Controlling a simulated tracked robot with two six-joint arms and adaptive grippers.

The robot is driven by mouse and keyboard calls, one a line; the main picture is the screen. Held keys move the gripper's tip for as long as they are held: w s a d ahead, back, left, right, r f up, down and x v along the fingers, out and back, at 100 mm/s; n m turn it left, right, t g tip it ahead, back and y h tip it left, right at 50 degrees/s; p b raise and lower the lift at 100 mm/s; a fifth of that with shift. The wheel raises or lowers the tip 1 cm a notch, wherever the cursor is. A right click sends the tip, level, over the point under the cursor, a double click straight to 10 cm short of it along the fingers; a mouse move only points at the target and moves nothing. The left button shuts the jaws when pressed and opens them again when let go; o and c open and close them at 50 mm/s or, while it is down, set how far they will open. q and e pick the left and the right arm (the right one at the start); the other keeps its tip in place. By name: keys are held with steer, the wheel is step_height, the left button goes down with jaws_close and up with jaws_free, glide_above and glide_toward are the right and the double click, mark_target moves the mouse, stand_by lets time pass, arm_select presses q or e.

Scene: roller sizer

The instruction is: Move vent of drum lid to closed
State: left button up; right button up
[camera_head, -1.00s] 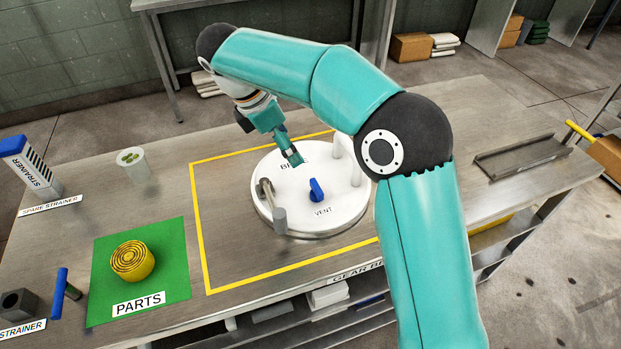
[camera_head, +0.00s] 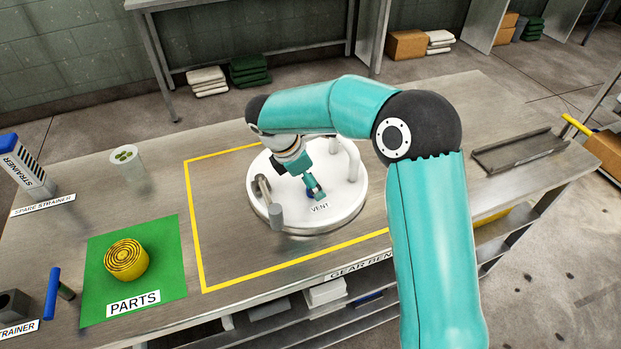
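The white round drum lid (camera_head: 345,200) lies on the bench inside a yellow outlined square. Its blue vent knob is at the front of the lid, above the VENT label (camera_head: 320,208). Only a sliver of the blue vent knob (camera_head: 309,192) shows; my gripper covers the rest, so its angle cannot be read. My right gripper (camera_head: 316,193) points down at the knob, with its fingertips at or beside it. I cannot tell whether the fingers are closed on it. My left gripper is not in view.
A metal handle (camera_head: 262,187) and a grey post (camera_head: 276,216) stand on the lid's left, white pipes (camera_head: 350,158) at its back right. A green parts mat (camera_head: 165,265) with a yellow coil (camera_head: 126,260) lies left. The bench between mat and lid is clear.

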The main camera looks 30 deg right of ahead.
steer(key=c, duration=1.2)
steer(key=shift+o, duration=0.2)
